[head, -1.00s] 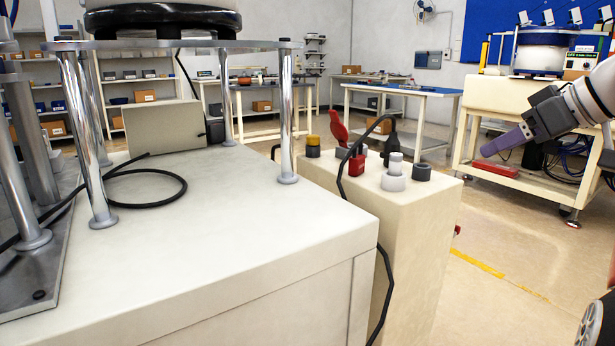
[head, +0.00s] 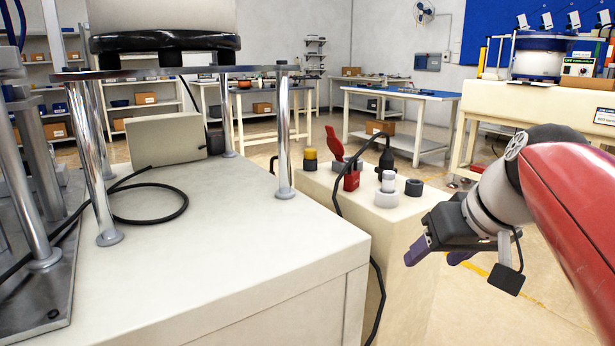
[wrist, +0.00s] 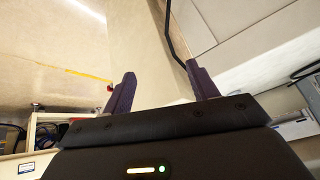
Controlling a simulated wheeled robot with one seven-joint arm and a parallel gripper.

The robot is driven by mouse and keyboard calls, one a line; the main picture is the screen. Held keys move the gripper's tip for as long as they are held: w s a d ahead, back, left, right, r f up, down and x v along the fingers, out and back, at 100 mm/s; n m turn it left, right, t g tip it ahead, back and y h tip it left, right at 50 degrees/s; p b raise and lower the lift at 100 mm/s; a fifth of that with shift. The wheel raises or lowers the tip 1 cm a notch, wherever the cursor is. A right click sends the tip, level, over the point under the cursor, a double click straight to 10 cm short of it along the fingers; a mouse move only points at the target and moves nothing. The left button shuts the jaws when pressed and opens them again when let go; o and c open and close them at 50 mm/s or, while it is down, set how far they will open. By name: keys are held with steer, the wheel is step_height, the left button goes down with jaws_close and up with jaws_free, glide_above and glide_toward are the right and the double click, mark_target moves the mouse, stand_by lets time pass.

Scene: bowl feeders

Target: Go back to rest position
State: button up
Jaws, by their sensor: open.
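My gripper (head: 440,255) is in the head view at the right, beside the cream control box (head: 392,258). Its two purple fingers point left and down and stand apart with nothing between them. In the wrist view my gripper (wrist: 160,88) shows both fingers spread, with only floor and the pale box side beyond them. My red and grey arm reaches in from the right edge.
A cream cabinet (head: 220,225) fills the left and bears a metal stand. The box top holds a red switch (head: 351,178), knobs and a black cable. A blue-topped workbench (head: 400,92) and a cream feeder table (head: 530,100) stand behind. Floor at lower right is open.

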steer(key=s+a+f+m+h+p, duration=0.1)
steer(key=s+a+f+h+p, duration=0.1)
steer(key=s+f, duration=1)
steer(key=shift+a+f+h, duration=0.3)
steer(key=shift+a+f, duration=0.2)
steer(key=shift+a, duration=0.4)
